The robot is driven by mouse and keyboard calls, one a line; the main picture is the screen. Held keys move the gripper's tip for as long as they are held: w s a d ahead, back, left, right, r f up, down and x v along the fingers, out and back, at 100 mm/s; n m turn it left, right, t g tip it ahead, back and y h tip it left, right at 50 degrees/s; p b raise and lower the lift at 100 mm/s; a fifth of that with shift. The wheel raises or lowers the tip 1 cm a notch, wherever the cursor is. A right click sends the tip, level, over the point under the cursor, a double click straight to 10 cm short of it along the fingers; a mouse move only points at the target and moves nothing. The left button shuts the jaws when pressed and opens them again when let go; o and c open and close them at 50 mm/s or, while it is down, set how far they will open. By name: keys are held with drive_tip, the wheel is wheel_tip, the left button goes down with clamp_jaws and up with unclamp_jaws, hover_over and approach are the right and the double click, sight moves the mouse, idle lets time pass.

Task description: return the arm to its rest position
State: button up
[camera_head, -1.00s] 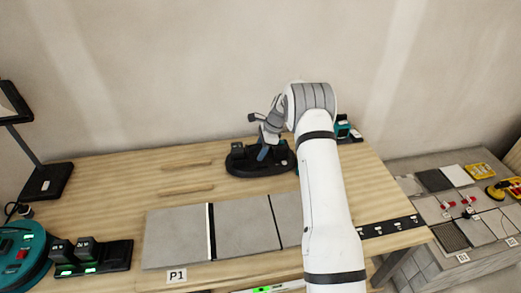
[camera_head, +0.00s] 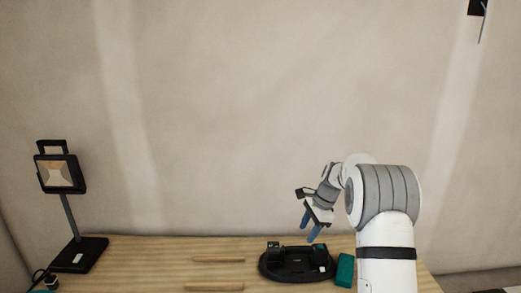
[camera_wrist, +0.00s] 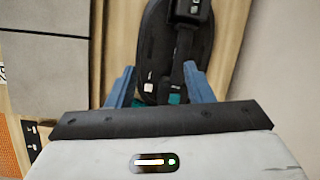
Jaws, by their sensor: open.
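My gripper (camera_head: 311,229) is raised above the wooden bench (camera_head: 150,262), in front of the wall, with its blue fingers pointing down. In the wrist view its two blue fingers (camera_wrist: 160,88) stand apart with nothing held between them. A black oval stand (camera_head: 285,264) lies on the bench below and a little left of the fingers. The stand also shows beyond the fingers in the wrist view (camera_wrist: 152,50), with a dark device on it. My white arm covers the right part of the bench.
A teal block (camera_head: 345,270) sits right of the stand. Two wooden strips (camera_head: 218,260) lie on the bench. A work lamp (camera_head: 61,175) stands at the left. Grey tiles (camera_wrist: 48,75) show at left in the wrist view. Open space lies above the bench.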

drive_tip(key=s+a+r+n+t+h, duration=0.1)
drive_tip(key=s+r+n, duration=0.4)
drive_tip(key=s, duration=0.4)
drive_tip(key=s+a+r+n+h, duration=0.1)
drive_tip(key=s+r+n, duration=0.1)
drive_tip(key=s+r, duration=0.6)
drive_tip(key=s+f+n+t+h, duration=0.1)
drive_tip(key=s+n, duration=0.7)
drive_tip(key=s, duration=1.3)
drive_tip(key=shift+d+f+t+h, duration=0.15)
drive_tip(key=shift+f+t+h, duration=0.15)
drive_tip(key=shift+f, duration=0.35)
